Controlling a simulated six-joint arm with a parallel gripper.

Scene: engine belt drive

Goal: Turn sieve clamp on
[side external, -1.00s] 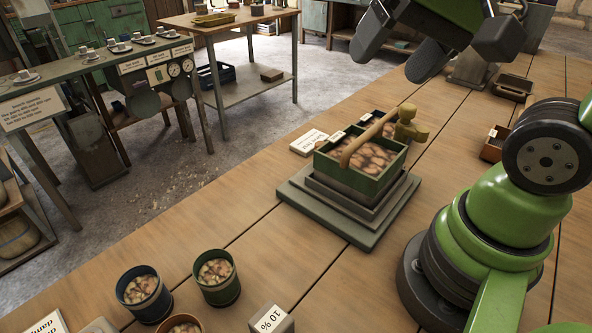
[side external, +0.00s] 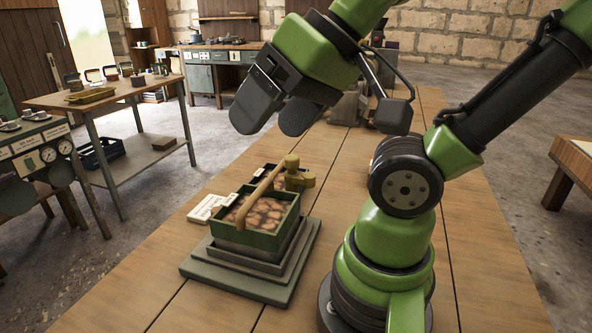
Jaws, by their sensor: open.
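A green box-shaped sieve (side external: 258,238) with brown lumps inside stands on a stepped grey-green base (side external: 229,276) on the wooden bench. A tan bar (side external: 261,190), seemingly the clamp, runs slantwise over the sieve's top. A brass-coloured knob (side external: 302,181) is beside the bar's far end at the back right. My gripper (side external: 274,122) is open and empty, its two dark fingers apart. It shows above the sieve in the picture, clear of the bar and knob. How the clamp is fastened is too small to tell.
A small white label card (side external: 207,208) lies left of the sieve. A dark tray lies partly hidden behind it. Bare bench (side external: 180,313) shows in front. A side table (side external: 120,92) with yellow and dark trays stands across the floor at the left.

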